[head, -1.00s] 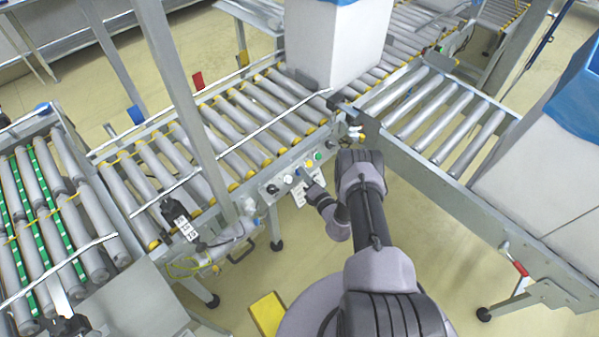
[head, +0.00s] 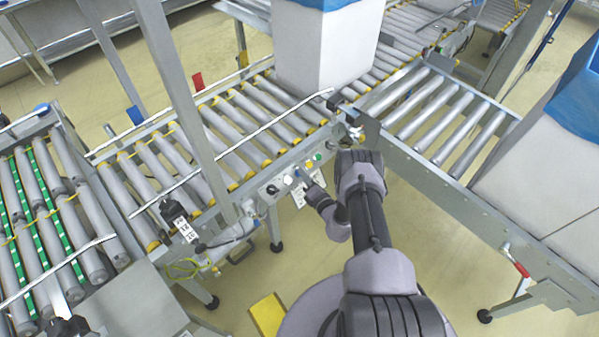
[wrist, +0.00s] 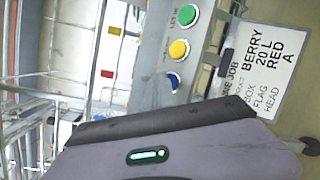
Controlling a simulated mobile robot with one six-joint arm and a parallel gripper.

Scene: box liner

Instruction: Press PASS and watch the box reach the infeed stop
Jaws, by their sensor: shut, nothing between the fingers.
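My gripper (head: 308,184) is shut and empty, with its tip at the button panel (head: 268,198) on the conveyor's near side. In the wrist view its grey body hides the lower part of the panel. The panel has a green button (wrist: 190,15), a yellow button (wrist: 179,49) and a blue button (wrist: 173,81). I cannot read which is PASS, or tell whether my fingertips touch a button. A tall pale box (head: 325,50) with a blue liner stands upright on the roller conveyor (head: 235,120) above the panel. I cannot make out the infeed stop for certain.
A job card (wrist: 268,65) reading "BERRY 20 L RED A" hangs beside the buttons. Another pale box (head: 545,165) with a blue liner stands at the right. A metal post (head: 180,90) rises before the conveyor. Rollers left of the box are clear.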

